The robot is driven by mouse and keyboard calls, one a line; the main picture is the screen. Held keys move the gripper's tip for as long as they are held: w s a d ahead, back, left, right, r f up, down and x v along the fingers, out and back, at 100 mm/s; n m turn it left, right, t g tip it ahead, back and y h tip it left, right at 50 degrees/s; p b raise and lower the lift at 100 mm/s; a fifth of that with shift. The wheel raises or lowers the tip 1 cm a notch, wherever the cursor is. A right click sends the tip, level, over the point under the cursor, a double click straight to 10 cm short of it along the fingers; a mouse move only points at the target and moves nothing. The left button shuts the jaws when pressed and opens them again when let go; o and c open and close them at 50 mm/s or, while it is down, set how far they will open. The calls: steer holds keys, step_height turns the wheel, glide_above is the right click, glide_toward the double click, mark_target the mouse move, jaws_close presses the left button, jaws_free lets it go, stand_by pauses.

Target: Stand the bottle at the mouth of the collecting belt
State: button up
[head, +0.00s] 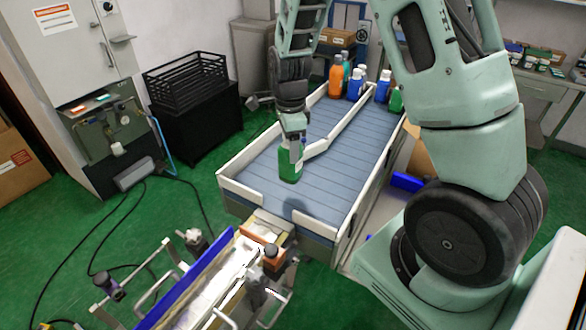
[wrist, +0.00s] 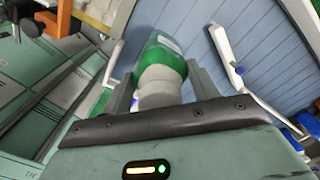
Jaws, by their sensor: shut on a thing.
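A green bottle (head: 289,168) with a pale label hangs in my gripper (head: 294,137), over the near part of the collecting belt (head: 322,172). My gripper is shut on the bottle's upper end. In the wrist view the bottle (wrist: 163,52) shows between the two fingers (wrist: 160,90), its grey neck towards my palm. The belt is a blue-grey slatted surface with low white side rails, and its near end has a gap between short white rails. Whether the bottle's base touches the belt I cannot tell.
A white guide rail (head: 345,122) runs along the belt. An orange bottle (head: 335,76) and several blue and green bottles stand at the far end. A narrow conveyor (head: 205,290) with a blue side meets the near end. The belt around the held bottle is clear.

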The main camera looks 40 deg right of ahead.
mark_target(291, 169)
step_height(291, 169, down, 8)
steer(key=shift+f+p, duration=0.1)
steer(key=shift+p, duration=0.7)
steer(key=shift+f, duration=0.1)
steer(key=o, duration=1.2)
